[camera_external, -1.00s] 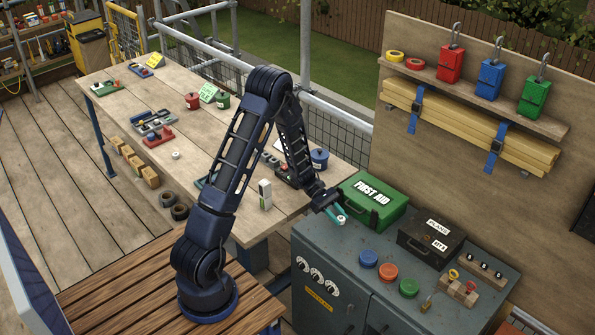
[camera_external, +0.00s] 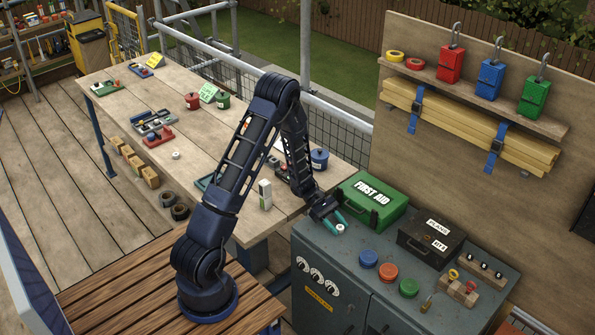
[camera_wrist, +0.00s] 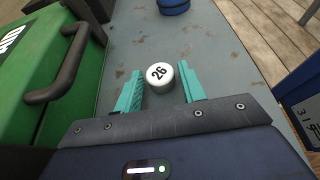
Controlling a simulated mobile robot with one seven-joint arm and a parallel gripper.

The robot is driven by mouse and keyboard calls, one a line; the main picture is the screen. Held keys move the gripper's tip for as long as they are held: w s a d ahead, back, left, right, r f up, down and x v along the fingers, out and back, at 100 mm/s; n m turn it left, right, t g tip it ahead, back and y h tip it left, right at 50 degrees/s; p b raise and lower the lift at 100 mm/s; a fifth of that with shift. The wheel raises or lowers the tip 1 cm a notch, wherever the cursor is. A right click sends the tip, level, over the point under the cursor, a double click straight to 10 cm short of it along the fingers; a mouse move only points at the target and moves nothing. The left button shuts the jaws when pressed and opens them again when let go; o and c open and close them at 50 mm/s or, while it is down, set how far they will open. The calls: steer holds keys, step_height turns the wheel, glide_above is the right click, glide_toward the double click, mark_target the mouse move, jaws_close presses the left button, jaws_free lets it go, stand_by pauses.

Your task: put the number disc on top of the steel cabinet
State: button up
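The number disc (camera_external: 340,229) is small and white, and lies on the grey top of the steel cabinet (camera_external: 335,249), near its left edge by the green first aid box. In the wrist view the disc (camera_wrist: 159,76) shows a black 26. My gripper (camera_external: 346,223) is low over that corner. In the wrist view its teal fingers (camera_wrist: 161,84) are spread, one on each side of the disc, with visible gaps. The disc sits at about the fingertips and appears free of both.
The green first aid box (camera_external: 373,201) stands close beside my gripper. Blue (camera_external: 369,258), orange (camera_external: 388,272) and green (camera_external: 409,287) round caps, a dark box (camera_external: 431,242) and a wooden block (camera_external: 458,292) occupy the cabinet top further right. The wooden workbench (camera_external: 225,145) is to the left.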

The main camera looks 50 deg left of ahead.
steer(key=shift+o, duration=0.6)
